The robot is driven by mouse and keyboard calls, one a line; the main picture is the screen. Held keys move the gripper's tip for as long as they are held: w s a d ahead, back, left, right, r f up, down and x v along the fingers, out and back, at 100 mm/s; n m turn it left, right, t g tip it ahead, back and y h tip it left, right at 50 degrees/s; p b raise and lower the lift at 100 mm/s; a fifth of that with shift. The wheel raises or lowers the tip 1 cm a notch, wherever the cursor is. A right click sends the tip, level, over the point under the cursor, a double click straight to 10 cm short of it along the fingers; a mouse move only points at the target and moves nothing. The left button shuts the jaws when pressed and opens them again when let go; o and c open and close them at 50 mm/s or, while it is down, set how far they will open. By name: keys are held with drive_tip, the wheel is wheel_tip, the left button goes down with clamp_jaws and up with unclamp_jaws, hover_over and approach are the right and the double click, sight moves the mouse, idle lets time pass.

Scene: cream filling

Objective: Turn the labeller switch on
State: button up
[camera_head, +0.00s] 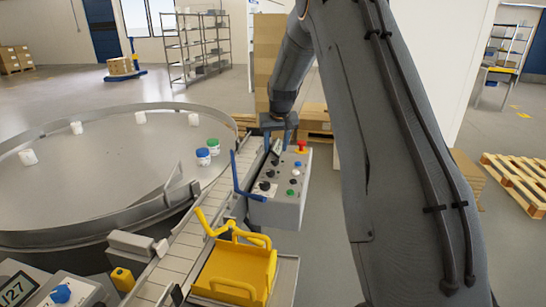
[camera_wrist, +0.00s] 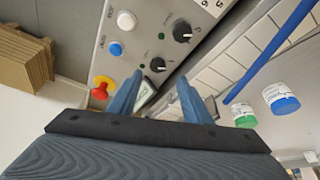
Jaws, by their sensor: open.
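A grey control box (camera_head: 277,208) stands beside the conveyor, with black rotary knobs, coloured buttons and a red mushroom button (camera_head: 300,147) on its sloped top. My gripper (camera_head: 279,143) is over the far end of this panel, pointing down. In the wrist view its two blue fingers (camera_wrist: 160,76) are apart with nothing between their tips. A black knob (camera_wrist: 158,64) shows just past the gap between the tips; contact cannot be told. Another black knob (camera_wrist: 182,31) is farther along. The labels are too small to read, so which knob is the labeller's is unclear.
A round turntable (camera_head: 110,165) with white, blue-lidded and green-lidded jars is at left. The conveyor (camera_head: 180,255) runs alongside the box, with a blue guide bar (camera_head: 236,180) between. A yellow bracket (camera_head: 237,270) is nearer. Floor at right is open up to a pallet (camera_head: 515,180).

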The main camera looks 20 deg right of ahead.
sight(275, 160)
drive_tip(key=x, duration=0.2)
drive_tip(key=p+x, duration=0.1)
drive_tip(key=x, duration=0.2)
drive_tip(key=shift+d+f+p, duration=0.3)
drive_tip(key=shift+d, duration=0.05)
drive_tip(key=shift+x, duration=0.8)
drive_tip(key=c, duration=1.1)
drive_tip(key=shift+o, duration=0.2)
